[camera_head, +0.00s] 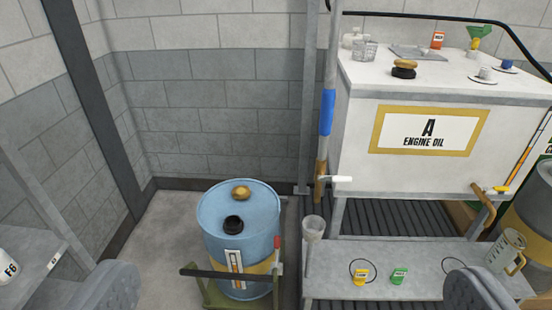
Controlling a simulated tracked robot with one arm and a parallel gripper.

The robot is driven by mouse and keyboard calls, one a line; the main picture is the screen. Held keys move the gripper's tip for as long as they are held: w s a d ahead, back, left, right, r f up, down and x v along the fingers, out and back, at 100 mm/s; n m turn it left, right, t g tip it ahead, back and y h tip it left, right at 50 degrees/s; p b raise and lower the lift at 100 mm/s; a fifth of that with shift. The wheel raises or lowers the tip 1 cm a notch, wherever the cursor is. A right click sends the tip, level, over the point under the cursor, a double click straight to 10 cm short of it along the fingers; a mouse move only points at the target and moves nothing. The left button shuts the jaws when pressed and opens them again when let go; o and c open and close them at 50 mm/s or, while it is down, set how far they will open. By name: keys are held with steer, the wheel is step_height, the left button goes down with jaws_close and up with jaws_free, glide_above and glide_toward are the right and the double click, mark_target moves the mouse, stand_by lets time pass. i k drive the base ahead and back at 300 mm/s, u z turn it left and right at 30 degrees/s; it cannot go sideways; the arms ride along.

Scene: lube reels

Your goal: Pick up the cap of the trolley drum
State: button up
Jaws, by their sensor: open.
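The trolley drum (209,232) is blue with a yellow band and stands upright on a green trolley (222,300) below the middle of the view. On its lid lie a brass-coloured, rounded cap-like piece (241,192) towards the back and a black round fitting (233,222) nearer the front. The two look apart. Which of them is the cap is hard to tell for sure, though the brass one looks like it. My gripper (290,290) is open and empty, its grey fingers at the lower left and lower right edges. The drum appears beyond and between them.
A dark trolley bar (228,274) crosses the drum's front. A white engine oil tank (350,130) stands right, above a grey shelf (435,262) with tags and a jug (506,252). A vertical pipe (331,70) stands beside the tank. Floor is clear left of the drum.

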mark_target(240, 192)
steer(key=u, duration=0.6)
steer(key=i, duration=2.5)
steer(key=z, duration=0.65)
